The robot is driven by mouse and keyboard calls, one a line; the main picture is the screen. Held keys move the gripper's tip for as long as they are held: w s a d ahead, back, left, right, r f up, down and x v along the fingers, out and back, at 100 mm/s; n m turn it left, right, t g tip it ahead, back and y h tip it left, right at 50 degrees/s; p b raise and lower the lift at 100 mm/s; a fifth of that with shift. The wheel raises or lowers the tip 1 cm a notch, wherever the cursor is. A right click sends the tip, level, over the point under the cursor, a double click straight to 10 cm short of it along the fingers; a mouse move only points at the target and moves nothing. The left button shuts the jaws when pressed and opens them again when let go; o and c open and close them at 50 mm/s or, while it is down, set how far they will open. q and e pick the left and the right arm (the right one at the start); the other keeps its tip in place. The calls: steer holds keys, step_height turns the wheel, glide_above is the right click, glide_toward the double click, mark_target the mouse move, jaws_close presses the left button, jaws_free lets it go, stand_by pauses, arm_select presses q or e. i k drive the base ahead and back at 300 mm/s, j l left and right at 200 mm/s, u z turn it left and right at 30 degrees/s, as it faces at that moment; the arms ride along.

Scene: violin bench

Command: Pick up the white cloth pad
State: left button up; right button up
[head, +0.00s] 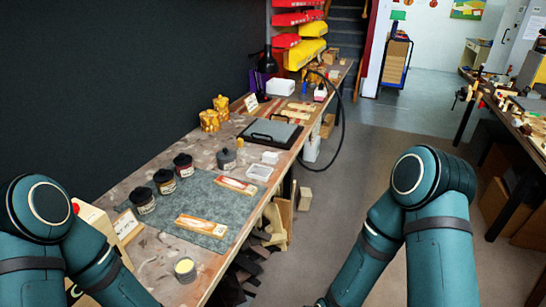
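A small white piece (270,157) lies on the long bench near its right edge, just behind a shallow white tray (259,173). It looks like the white cloth pad, but it is too small to tell for sure. Neither gripper shows. My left arm comes in at the lower left and my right arm at the lower right, and both run out of the bottom of the view.
A grey mat (200,195) on the bench (155,257) holds several dark-lidded jars and two small wooden-looking packs. A grey lidded pot (227,159) stands left of the tray. A yellow-topped tin (185,269) stands near the front. Open floor lies right of the bench.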

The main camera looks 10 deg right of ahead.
mark_target(271, 158)
steer(key=i+l, duration=0.35)
steer(key=l, duration=0.15)
steer(key=i+l, duration=0.4)
steer(key=l, duration=0.15)
steer(key=i+l, duration=0.35)
steer(key=l, duration=0.15)
steer(key=i+l, duration=0.35)
steer(key=l, duration=0.2)
steer(key=i+l, duration=0.4)
steer(key=i+l+u, duration=0.15)
steer(key=l+u, duration=0.2)
steer(key=i+l+u, duration=0.15)
steer(key=l+u, duration=0.2)
